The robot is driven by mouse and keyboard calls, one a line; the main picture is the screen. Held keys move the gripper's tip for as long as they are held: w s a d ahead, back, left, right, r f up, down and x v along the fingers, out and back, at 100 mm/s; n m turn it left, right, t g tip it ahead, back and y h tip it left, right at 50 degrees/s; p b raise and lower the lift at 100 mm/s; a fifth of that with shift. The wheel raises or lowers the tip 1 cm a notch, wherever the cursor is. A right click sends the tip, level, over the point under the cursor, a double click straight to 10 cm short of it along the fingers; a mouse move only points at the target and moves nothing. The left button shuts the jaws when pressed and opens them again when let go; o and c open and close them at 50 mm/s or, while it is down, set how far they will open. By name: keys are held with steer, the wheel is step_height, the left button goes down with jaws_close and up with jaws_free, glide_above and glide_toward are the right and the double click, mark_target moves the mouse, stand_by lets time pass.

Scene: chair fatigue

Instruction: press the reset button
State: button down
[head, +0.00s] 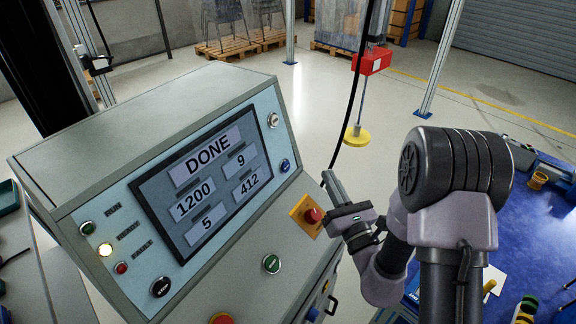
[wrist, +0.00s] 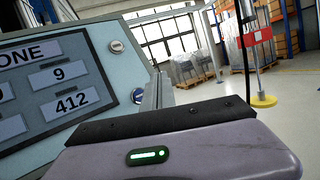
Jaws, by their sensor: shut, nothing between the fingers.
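A slanted control panel (head: 130,204) shows a screen (head: 205,190) reading DONE, 1200, 9, 5 and 412. A blue button (head: 285,165) sits at the panel's right edge, the likeliest reset button; its label is not legible. It also shows in the wrist view (wrist: 138,96), just left of my fingers. My gripper (head: 327,175) is shut and empty, its fingers upright to the right of the blue button, apart from it in the head view. The fingers (wrist: 158,91) also show in the wrist view.
A red mushroom button (head: 313,215) on a yellow plate sits close to my gripper. A grey round control (head: 272,120) sits above the blue button. Open floor lies behind.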

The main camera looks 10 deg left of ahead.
mark_target(286, 167)
steer(key=shift+w+a+f+p, duration=0.35)
steer(key=shift+w+a+p, duration=0.25)
steer(key=shift+a, duration=0.7)
steer(key=shift+w+a+f+p, duration=0.45)
steer(key=shift+w+a, duration=0.2)
steer(key=shift+a, duration=0.65)
steer(key=shift+w+a+f+p, duration=0.3)
steer(key=shift+w+a+p, duration=0.3)
steer(key=shift+a, duration=0.7)
steer(key=shift+w+a+f, duration=0.1)
steer(key=shift+w+a, duration=0.1)
steer(key=shift+a, duration=0.15)
steer(key=shift+w+a, duration=0.15)
steer(key=shift+a, duration=0.2)
steer(key=shift+d, duration=0.1)
steer(key=shift+s+d, duration=0.3)
steer(key=shift+d, duration=0.35)
